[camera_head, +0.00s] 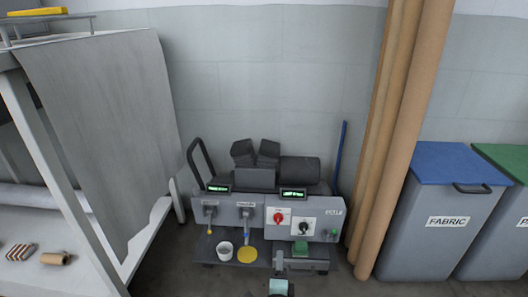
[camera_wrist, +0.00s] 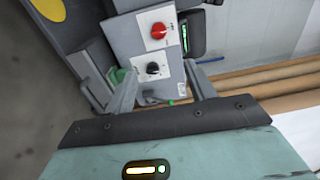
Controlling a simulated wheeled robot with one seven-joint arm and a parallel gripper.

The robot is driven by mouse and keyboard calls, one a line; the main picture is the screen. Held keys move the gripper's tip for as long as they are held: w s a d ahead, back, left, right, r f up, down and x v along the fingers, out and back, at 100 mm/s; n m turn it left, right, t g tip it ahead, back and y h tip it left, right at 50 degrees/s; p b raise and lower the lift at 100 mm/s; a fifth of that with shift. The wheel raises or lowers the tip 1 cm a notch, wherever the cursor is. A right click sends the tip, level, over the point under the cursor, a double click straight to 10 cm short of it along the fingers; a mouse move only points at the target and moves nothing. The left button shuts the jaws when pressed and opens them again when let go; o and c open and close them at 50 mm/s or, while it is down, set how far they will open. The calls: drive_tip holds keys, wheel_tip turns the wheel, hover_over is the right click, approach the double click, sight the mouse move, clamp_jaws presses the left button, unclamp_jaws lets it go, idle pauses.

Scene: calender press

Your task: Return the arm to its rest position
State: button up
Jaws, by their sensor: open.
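My gripper (camera_wrist: 160,90) is open, with its two grey fingers apart and nothing seen between them. In the head view, part of my arm shows at the bottom centre, in front of the calender press (camera_head: 250,210). The press stands on the floor against the wall, with a red knob (camera_head: 279,217), a black knob (camera_head: 305,229) and two lit green displays. In the wrist view the press panel, with the red knob (camera_wrist: 158,30) and the black knob (camera_wrist: 153,69), lies beyond the fingers, tilted. Whether the fingers touch the press cannot be told.
A white rack with grey cloth (camera_head: 105,130) stands left.

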drive_tip(key=s+d+r+m+g+h, duration=0.85)
drive_tip(key=m+g, duration=0.35)
drive_tip(key=m, duration=0.9)
drive_tip(key=s+r+m+g+y, duration=0.3)
drive_tip(key=s+r+m+y, duration=0.3)
drive_tip(key=s+r+m, duration=0.55)
drive_tip(key=s+r+m+g+y, duration=0.3)
drive_tip(key=s+r+m+y, duration=0.2)
drive_tip(key=s+r+m, duration=0.85)
drive_tip(key=w+r+p, duration=0.2)
drive_tip(key=r+p, duration=1.6)
drive_tip(key=r, duration=0.1)
drive_tip(key=w+r+n+p, duration=0.1)
drive_tip(key=w+r+p, duration=0.1)
drive_tip(key=r+p, duration=1.6)
drive_tip(key=shift+w+a+r+p, duration=0.2)
drive_tip(key=shift+w+r+p, duration=0.2)
drive_tip(key=shift+r, duration=0.5)
